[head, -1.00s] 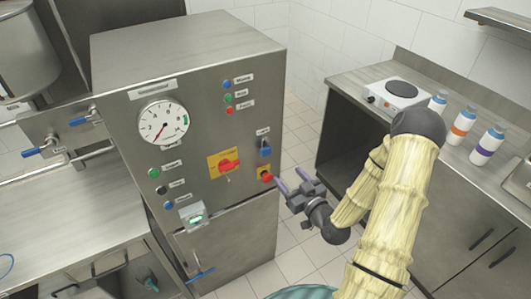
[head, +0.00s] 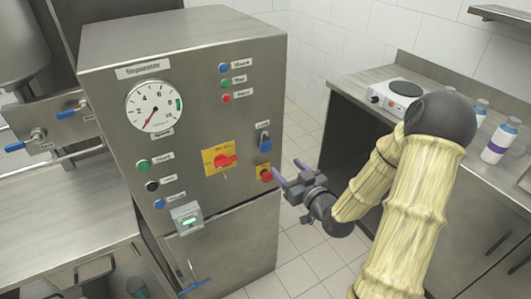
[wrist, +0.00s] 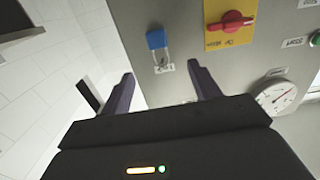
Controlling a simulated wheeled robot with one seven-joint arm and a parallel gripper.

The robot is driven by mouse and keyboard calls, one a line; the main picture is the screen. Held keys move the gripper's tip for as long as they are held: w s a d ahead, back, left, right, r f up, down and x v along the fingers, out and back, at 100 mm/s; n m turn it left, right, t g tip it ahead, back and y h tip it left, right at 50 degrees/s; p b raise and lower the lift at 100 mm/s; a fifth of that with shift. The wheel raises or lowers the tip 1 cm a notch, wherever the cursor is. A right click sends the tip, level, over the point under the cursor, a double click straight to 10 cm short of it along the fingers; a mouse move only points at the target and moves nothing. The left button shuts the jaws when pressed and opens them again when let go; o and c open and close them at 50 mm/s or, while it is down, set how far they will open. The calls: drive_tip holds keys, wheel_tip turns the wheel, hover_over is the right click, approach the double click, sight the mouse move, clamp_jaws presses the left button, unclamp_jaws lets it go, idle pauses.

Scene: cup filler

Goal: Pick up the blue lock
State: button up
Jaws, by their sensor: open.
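The blue lock (head: 265,144) hangs by its shackle on the right side of the steel machine's front panel, under a small label. It also shows in the wrist view (wrist: 156,39), upside down, ahead of the fingers. My gripper (head: 287,171) is open and empty, just right of the panel and a little below the lock. In the wrist view the two purple fingers (wrist: 160,86) stand apart with nothing between them. The lock is beyond the fingertips and not touched.
A red rotary switch on a yellow plate (head: 217,160) sits left of the lock. A red button (head: 266,175) is just below it, close to my fingertips. A counter with a hot plate (head: 397,94) and bottles (head: 499,140) stands at the right. Tiled floor lies between.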

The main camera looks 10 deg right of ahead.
drive_tip(key=p, duration=0.2)
approach(267, 145)
drive_tip(key=x, duration=0.4)
drive_tip(key=shift+a+f, duration=0.15)
drive_tip(key=shift+a, duration=0.1)
drive_tip(key=x, duration=0.1)
drive_tip(key=p+x, duration=0.1)
drive_tip(key=x, duration=0.2)
drive_tip(key=shift+w+d+r, duration=0.2)
drive_tip(key=shift+r, duration=0.1)
drive_tip(key=shift+w+a+f, duration=0.1)
drive_tip(key=shift+w+a, duration=0.1)
drive_tip(key=shift+w, duration=0.25)
drive_tip(key=shift+c, duration=0.2)
